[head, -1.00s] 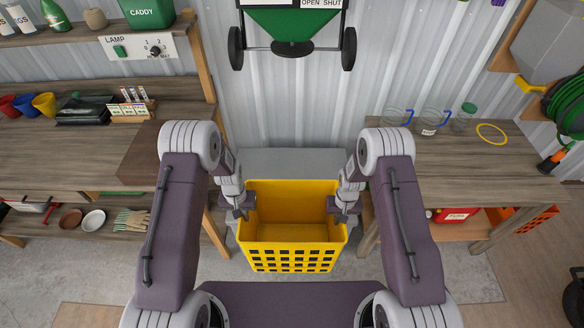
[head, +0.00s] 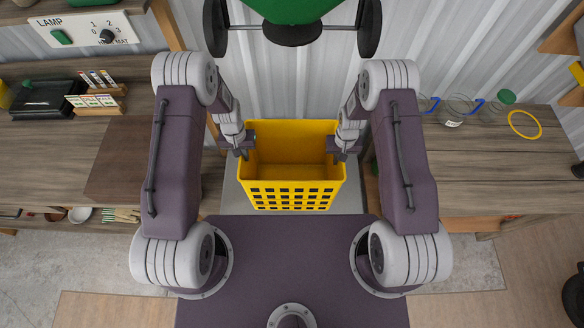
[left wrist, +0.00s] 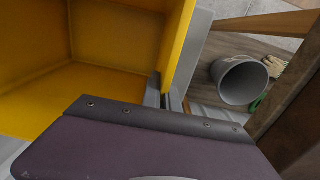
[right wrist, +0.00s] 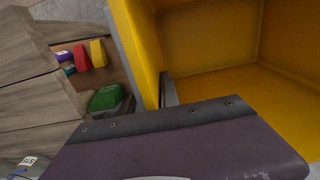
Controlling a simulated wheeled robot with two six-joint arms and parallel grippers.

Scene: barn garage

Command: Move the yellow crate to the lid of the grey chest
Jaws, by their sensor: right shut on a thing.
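The yellow crate (head: 292,195) is upright, level and empty in the middle of the head view, between my two arms. The grey chest (head: 231,200) shows as a pale grey surface beside and below the crate; the crate hides most of its lid. I cannot tell whether the crate touches the lid. My left gripper (head: 241,153) is on the crate's left wall, its fingers on either side of it in the left wrist view (left wrist: 167,95). My right gripper (head: 341,154) is shut on the right wall; one finger shows inside the crate in the right wrist view (right wrist: 169,90).
A workbench (head: 50,160) stands on the left, with a black tray (head: 44,98) and a vial rack (head: 96,102). A second bench (head: 480,175) on the right holds glass jars and a yellow ring (head: 524,124). A green spreader (head: 292,12) hangs on the wall behind.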

